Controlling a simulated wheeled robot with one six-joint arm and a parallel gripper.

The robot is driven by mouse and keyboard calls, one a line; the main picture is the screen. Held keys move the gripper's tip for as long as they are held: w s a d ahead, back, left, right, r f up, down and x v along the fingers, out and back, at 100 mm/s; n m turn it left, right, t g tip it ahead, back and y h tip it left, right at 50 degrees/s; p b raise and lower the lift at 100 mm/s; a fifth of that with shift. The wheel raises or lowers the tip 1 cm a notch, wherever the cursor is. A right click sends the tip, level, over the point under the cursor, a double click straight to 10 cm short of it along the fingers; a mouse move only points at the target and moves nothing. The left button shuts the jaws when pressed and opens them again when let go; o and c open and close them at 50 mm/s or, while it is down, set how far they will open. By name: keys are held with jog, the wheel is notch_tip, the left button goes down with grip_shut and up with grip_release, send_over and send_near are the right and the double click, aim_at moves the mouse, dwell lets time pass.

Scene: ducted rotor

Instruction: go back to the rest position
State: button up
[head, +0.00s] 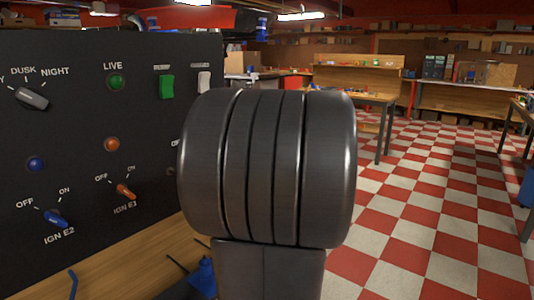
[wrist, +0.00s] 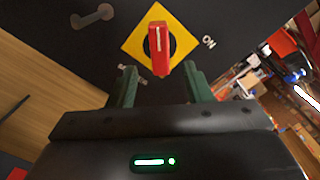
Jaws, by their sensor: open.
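In the wrist view my gripper (wrist: 163,84) is open, with one green finger on each side of the picture's middle. A red rotary handle (wrist: 160,52) on a yellow square plate (wrist: 137,42) lies just beyond and between the fingertips. A gap shows on each side of the handle, and nothing is held. The handle points roughly up and down in the picture, and an ON label (wrist: 209,41) is to its right. In the head view my gripper is hidden behind my own arm, which fills the middle.
A black control panel (head: 70,130) stands at the left with a green LIVE light (head: 116,82), a green switch (head: 167,87) and several knobs. A wooden bench top (head: 120,265) runs below it. Checkered floor (head: 430,220) is open at the right, with workbenches (head: 360,75) farther back.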

jog(key=shift+w+a+m+p, duration=0.65)
jog(key=shift+m+p, duration=0.65)
jog(key=shift+p, duration=0.5)
jog(key=shift+w+a+m+p, duration=0.4)
jog(key=shift+a+m+p, duration=0.4)
jog(key=shift+m+p, duration=0.75)
jog(key=shift+w+a+m+p, duration=0.65)
jog(key=shift+m+p, duration=0.4)
jog(key=shift+p, duration=0.95)
